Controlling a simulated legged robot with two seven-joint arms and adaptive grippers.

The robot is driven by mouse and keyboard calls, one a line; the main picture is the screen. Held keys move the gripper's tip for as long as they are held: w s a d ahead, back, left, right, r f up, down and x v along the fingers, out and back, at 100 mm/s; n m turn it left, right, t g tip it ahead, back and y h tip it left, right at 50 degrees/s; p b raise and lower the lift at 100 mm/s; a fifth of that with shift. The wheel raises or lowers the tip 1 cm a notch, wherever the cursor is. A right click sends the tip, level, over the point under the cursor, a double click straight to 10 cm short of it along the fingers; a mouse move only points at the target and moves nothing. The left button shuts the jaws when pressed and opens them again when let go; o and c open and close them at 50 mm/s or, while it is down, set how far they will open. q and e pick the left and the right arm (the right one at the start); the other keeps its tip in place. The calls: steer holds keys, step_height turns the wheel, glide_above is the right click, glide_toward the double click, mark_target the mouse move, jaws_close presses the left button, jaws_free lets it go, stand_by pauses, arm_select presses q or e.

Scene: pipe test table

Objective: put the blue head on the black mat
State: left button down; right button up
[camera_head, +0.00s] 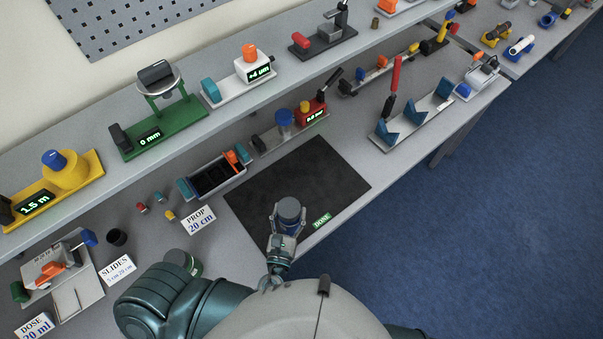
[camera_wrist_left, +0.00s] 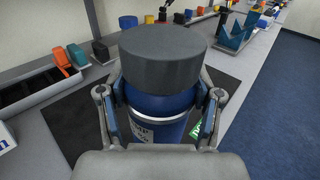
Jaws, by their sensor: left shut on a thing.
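The blue head (camera_head: 289,211) is a cylinder with a wide dark grey top and a blue body. My right gripper is not in view.
A green DONE label (camera_head: 321,220) lies at the mat's front edge. A black tray (camera_head: 213,178) and a PROP card (camera_head: 198,220) stand to the left. A rack with blue V-shaped supports (camera_head: 414,122) stands to the right. The mat's back and right areas are clear.

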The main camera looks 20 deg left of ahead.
arm_select(q)
steer(key=shift+w+a+r+p, duration=0.15)
steer(key=shift+w+a+p, duration=0.15)
steer(key=shift+w, duration=0.25)
steer(key=shift+w+a+r+p, duration=0.1)
steer(key=shift+w+a+p, duration=0.15)
steer(key=shift+w, duration=0.25)
steer(key=w+a+f, duration=0.1)
steer(key=w+f, duration=0.4)
steer(key=w, duration=0.7)
steer(key=shift+w+a+f, duration=0.2)
steer(key=shift+w+a, duration=0.05)
steer(key=shift+w, duration=0.15)
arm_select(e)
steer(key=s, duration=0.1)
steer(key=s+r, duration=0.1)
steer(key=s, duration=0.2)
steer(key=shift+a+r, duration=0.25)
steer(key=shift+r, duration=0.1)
arm_select(q)
steer(key=shift+c, duration=1)
jaws_free()
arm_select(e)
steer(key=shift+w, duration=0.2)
arm_select(q)
steer(key=shift+d, duration=0.1)
